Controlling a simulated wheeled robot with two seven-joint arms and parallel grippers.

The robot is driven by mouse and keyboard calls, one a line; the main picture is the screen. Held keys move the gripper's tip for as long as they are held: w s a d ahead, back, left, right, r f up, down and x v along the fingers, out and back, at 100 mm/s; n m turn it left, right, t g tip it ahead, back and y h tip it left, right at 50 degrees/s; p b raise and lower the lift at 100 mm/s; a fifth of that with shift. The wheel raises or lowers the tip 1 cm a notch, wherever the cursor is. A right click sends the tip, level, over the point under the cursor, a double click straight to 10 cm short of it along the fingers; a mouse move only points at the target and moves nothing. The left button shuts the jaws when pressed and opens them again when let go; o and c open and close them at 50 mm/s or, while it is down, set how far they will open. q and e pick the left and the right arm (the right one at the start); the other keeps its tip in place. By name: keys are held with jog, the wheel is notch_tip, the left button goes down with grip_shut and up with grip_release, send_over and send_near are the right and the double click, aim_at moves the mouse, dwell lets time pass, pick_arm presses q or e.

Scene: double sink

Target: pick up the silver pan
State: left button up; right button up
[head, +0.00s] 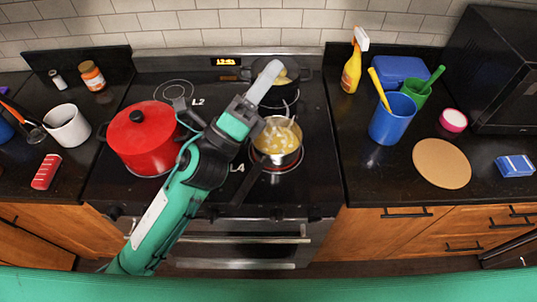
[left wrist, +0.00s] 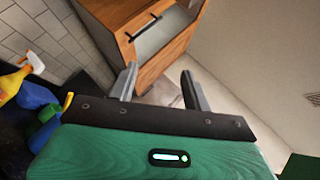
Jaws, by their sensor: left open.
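The silver pan (head: 279,161) stands on the front right burner of the stove in the head view. It holds yellow food, and its dark handle points to the front left. My left gripper (head: 272,72) is open and empty, raised over the stove, its fingers pointing up and right in the picture, apart from the pan. The arm and gripper pass along the pan's left side in this view. The open fingers also show in the left wrist view (left wrist: 159,72), with nothing between them; the pan does not show there. My right gripper is not in view.
A red pot (head: 146,143) stands left on the stove, and a dark pan (head: 303,76) at the back right. The right counter has a spray bottle (head: 351,70), a blue cup (head: 391,122) with utensils and a round tan board (head: 441,163). A white mug (head: 67,127) stands at left.

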pick_arm(q)
jog(key=s+d+f+m+g+y, duration=0.15)
jog(key=s+d+m+g, duration=0.25)
jog(key=m+g, duration=0.5)
jog(key=s+d+f+m+g, duration=0.25)
jog(key=m+g, duration=0.35)
jog(key=m, duration=0.5)
jog(key=s+d+f+m+g, duration=0.1)
jog(key=s+d+m+g, duration=0.4)
jog(key=m+g, duration=0.4)
jog(key=m+t+y, duration=0.7)
jog(key=m+y, duration=0.5)
jog(key=y, duration=0.6)
send_over(253, 174)
notch_tip(253, 174, down, 14)
jog(key=f+p, duration=0.1)
jog(key=f, duration=0.3)
jog(key=f+p, duration=0.2)
jog(key=f, duration=0.1)
jog(key=shift+s+a+f, duration=0.1)
jog(key=shift+a+f, duration=0.1)
jog(key=shift+f, duration=0.15)
jog(key=f+p, duration=0.1)
jog(key=f, duration=0.1)
jog(key=f+p, duration=0.1)
jog(key=p, duration=0.1)
jog(key=shift+d+f, duration=0.2)
jog(key=shift+f, duration=0.2)
jog(key=shift+f+p, duration=0.35)
jog(key=shift+f, duration=0.4)
